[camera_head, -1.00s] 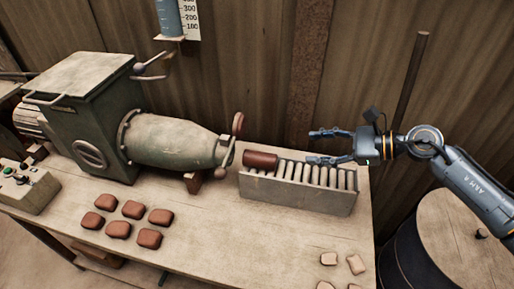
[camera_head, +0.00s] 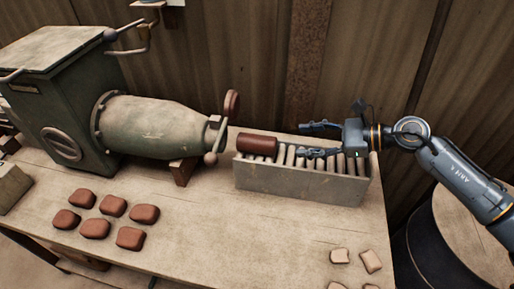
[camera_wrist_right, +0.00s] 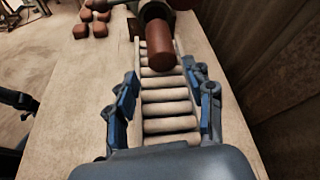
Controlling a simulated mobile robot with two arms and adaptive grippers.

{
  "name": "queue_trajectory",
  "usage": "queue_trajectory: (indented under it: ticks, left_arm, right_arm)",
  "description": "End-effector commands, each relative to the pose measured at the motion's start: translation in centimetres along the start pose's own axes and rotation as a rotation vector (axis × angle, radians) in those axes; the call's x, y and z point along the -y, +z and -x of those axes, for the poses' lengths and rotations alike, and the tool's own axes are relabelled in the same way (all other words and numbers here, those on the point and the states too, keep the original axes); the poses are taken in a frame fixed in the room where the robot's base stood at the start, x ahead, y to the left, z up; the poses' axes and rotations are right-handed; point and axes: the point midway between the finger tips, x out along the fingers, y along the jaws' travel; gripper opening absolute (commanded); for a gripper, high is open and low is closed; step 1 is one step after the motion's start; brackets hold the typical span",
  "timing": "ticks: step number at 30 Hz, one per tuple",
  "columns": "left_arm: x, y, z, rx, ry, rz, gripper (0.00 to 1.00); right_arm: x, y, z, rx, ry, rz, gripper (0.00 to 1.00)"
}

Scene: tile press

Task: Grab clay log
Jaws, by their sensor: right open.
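The clay log (camera_head: 257,144) is a reddish-brown cylinder lying on the left end of the roller conveyor (camera_head: 300,185), close to the mouth of the green extruder (camera_head: 150,125). In the right wrist view the log (camera_wrist_right: 160,45) lies ahead of the fingers, along the rollers. My right gripper (camera_head: 312,139) is open and empty, over the rollers to the right of the log and apart from it. Its two fingers also show in the right wrist view (camera_wrist_right: 165,105), one on each side of the conveyor.
Several reddish clay pieces (camera_head: 114,206) lie on the table (camera_head: 215,240) at the left front. Several pale pieces (camera_head: 371,261) lie near its right front. A dark drum (camera_head: 430,245) stands at the right. A wooden wall rises behind the table.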

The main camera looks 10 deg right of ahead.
Motion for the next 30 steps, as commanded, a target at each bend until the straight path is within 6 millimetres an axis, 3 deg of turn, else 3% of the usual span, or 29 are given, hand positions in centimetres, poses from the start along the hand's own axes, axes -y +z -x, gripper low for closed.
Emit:
queue_trajectory:
  ticks: [9, 17, 25, 30]
  left_arm:
    - [0.1, -1.0, 1.8, -0.015, -0.001, -0.001, 0.00]
    - [0.1, -0.7, 2.2, -0.009, 0.000, -0.001, 0.00]
    - [0.0, -0.5, 3.6, -0.004, 0.000, 0.000, 0.00]
    - [0.0, -0.5, 3.7, -0.003, 0.000, 0.000, 0.00]
  right_arm:
    - [0.1, 0.5, -6.0, 0.005, 0.001, -0.001, 0.53]
    - [0.0, 0.3, -8.2, 0.002, 0.002, -0.001, 0.53]
    - [-0.2, 0.6, -12.0, 0.003, 0.001, -0.001, 0.53]
    - [-0.2, 0.4, -13.0, 0.001, 0.001, 0.001, 0.53]
